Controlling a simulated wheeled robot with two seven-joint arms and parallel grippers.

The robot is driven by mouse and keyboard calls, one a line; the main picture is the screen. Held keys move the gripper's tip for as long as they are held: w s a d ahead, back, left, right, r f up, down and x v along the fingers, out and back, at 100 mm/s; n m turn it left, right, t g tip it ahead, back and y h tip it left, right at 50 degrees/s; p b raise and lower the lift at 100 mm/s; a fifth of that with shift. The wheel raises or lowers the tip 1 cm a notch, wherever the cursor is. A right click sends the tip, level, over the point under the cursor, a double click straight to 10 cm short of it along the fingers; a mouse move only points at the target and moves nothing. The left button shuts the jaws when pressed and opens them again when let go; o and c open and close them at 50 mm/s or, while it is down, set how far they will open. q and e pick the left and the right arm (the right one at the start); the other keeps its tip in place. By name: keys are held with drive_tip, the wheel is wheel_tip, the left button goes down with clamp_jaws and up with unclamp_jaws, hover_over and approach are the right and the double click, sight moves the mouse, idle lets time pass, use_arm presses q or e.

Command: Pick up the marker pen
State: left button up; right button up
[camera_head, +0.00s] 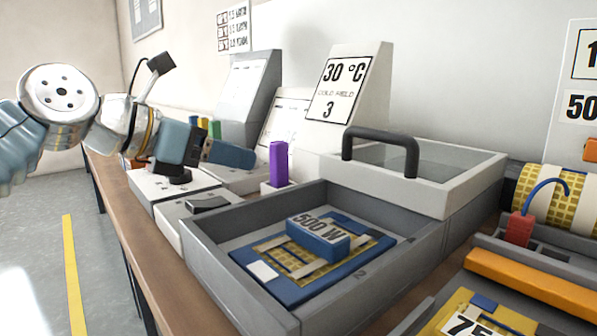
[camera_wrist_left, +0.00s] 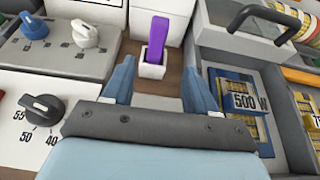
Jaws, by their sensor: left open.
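The purple marker pen (camera_head: 278,163) stands upright in a small white holder (camera_head: 274,187) on the bench, left of the grey tray. In the left wrist view the marker pen (camera_wrist_left: 157,38) and its holder (camera_wrist_left: 152,66) are ahead of the fingertips, roughly centred between them. My left gripper (camera_wrist_left: 156,75) is open and empty, with its two blue fingers apart. In the head view my left gripper (camera_head: 240,155) is left of the marker pen and does not touch it. My right gripper is not in view.
A grey tray (camera_head: 215,280) holds a framed mesh and a blue 500 W block (camera_head: 318,238). Its lid with a dark handle (camera_head: 400,145) stands behind. A panel with knobs (camera_wrist_left: 58,45) is left of the holder. An orange bar (camera_head: 530,280) lies right.

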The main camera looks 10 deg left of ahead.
sight(287, 168)
use_arm(q)
drive_tip(key=b+x, duration=0.1)
drive_tip(key=x, duration=0.5)
drive_tip(key=shift+w+d+f, duration=0.25)
drive_tip(key=x, duration=0.3)
drive_tip(key=b+x, duration=0.1)
drive_tip(key=x, duration=0.1)
drive_tip(key=shift+w+f, duration=0.2)
drive_tip(key=shift+w, duration=0.25)
clamp_jaws()
wheel_tip(287, 168, up, 10)
drive_tip(key=p, duration=0.5)
